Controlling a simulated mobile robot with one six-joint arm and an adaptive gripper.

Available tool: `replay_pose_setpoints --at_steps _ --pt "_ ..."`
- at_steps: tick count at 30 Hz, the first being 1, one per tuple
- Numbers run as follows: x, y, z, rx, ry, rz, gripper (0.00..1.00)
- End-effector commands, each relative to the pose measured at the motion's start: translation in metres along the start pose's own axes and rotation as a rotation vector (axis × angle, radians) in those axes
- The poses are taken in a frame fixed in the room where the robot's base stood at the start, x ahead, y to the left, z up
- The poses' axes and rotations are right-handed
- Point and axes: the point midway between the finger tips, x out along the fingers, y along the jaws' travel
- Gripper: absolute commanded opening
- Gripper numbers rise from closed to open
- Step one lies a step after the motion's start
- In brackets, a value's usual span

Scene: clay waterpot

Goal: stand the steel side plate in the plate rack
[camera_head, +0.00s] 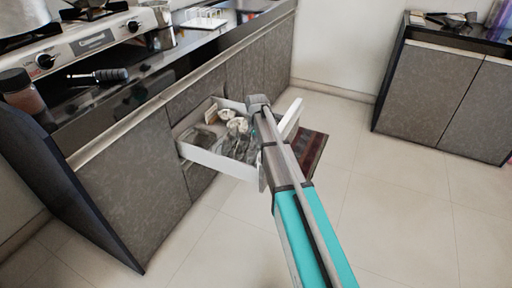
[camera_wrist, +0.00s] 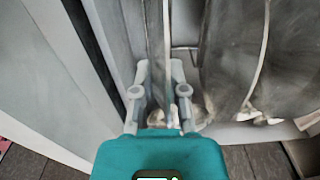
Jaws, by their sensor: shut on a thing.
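My gripper (camera_wrist: 160,92) reaches down into an open white drawer (camera_head: 222,163). It is shut on a thin, upright steel piece, which looks like the steel side plate (camera_wrist: 156,35) seen edge-on. In the head view my arm hides the fingertips and the plate.
Large grey steel pieces (camera_wrist: 232,60) stand close to the right of my gripper. The drawer also holds pale crumpled things (camera_head: 236,122). A stove (camera_head: 95,42), a jar (camera_head: 20,92) and a black-handled tool (camera_head: 100,76) are at upper left. The floor at right is clear.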

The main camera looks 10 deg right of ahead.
Motion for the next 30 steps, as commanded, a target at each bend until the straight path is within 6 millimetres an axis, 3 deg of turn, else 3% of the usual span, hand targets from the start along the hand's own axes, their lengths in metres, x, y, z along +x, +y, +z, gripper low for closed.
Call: replay_pose_setpoints --at_steps 16,17,22,30 --pt "0.0064 0.0004 -0.0001 0.000 0.000 0.000 0.00" --pt "0.0062 0.0004 -0.0001 0.000 0.000 0.000 0.20" --pt "0.0053 0.0005 -0.0002 0.001 0.000 0.000 0.51" --pt "0.0053 0.0006 -0.0003 0.001 0.000 0.000 0.52"
